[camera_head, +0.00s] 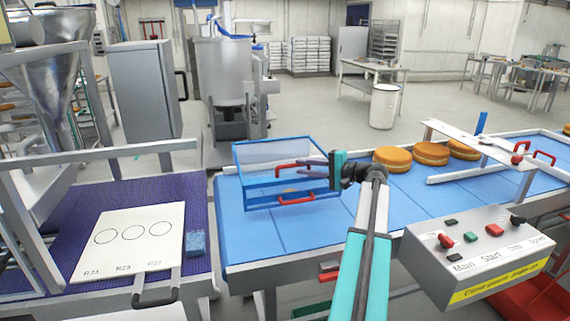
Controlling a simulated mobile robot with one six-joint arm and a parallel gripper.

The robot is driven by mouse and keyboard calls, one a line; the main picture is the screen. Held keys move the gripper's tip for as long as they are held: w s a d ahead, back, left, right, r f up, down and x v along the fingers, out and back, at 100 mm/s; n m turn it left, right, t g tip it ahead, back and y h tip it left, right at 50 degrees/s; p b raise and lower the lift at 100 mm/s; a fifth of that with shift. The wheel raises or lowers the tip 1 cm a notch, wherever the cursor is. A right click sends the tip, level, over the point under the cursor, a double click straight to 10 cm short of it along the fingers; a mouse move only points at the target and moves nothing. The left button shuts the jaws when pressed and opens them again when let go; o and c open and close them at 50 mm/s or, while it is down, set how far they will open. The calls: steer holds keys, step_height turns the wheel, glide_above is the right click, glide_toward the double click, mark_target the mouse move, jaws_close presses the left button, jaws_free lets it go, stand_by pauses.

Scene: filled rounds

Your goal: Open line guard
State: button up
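The line guard (262,184) is a clear box with a blue frame, standing over the blue conveyor belt at its left part. One red handle (296,200) is low on its front edge. Another red bar shows higher up, behind or through the clear panel. My gripper (318,172) is at the guard's right end, with its teal and dark parts overlapping the frame in the picture. I cannot tell whether it touches the guard or whether its fingers are open. A small tan item shows faintly inside the guard.
Several round filled cakes (392,159) sit on the belt to the right. A control box (476,250) with buttons and a yellow label stands front right. A white card (130,238) with three circles lies on a purple surface at left, beside a blue block (196,243).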

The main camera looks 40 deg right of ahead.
mark_target(284, 173)
steer(key=p+x, duration=0.2)
steer(key=x, duration=0.6)
steer(key=shift+w+a, duration=0.1)
steer(key=shift+w, duration=0.15)
steer(key=shift+f, duration=0.1)
jaws_close()
